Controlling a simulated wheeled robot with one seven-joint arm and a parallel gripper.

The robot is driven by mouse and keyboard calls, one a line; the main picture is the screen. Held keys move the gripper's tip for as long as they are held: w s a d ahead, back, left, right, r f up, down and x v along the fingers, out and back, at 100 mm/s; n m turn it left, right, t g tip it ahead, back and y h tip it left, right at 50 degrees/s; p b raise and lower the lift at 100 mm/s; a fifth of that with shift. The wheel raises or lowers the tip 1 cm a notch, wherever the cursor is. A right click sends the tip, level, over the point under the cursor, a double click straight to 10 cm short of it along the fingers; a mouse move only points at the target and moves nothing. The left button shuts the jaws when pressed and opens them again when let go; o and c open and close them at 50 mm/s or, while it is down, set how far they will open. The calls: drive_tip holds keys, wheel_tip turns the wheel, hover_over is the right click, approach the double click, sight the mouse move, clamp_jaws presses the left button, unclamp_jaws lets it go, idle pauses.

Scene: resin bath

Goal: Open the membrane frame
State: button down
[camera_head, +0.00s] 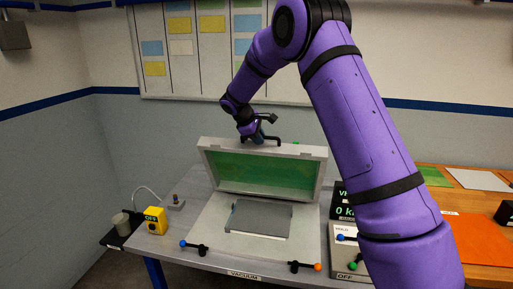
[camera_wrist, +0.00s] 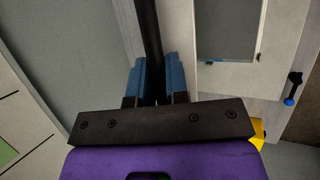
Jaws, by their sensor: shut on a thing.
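The membrane frame (camera_head: 303,153) is a pale grey frame with a green membrane (camera_head: 262,176). In the head view it is raised at a steep angle along the back of the pale bed (camera_head: 212,226). A grey plate (camera_head: 258,217) lies on the bed. My gripper (camera_head: 258,138) is at the frame's upper edge, shut on its black bar handle (camera_head: 276,140). In the wrist view the blue fingers (camera_wrist: 156,82) are on either side of the black bar (camera_wrist: 149,35). My arm hides some of the right side in the head view.
Two clamps, blue-tipped (camera_head: 195,246) and orange-tipped (camera_head: 306,266), sit along the front edge. A hold panel (camera_head: 345,262) and a display (camera_head: 342,203) stand at right.

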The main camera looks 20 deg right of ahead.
drive_tip(key=shift+w+d+r, duration=0.25)
drive_tip(key=shift+w+d, duration=0.2)
drive_tip(key=shift+w, duration=0.15)
drive_tip(key=c, duration=1.1)
unclamp_jaws()
drive_tip(key=shift+c, duration=0.2)
drive_tip(key=v, duration=1)
drive_tip(key=shift+a+r, duration=0.2)
drive_tip(key=shift+r, duration=0.15)
drive_tip(key=shift+s, duration=0.1)
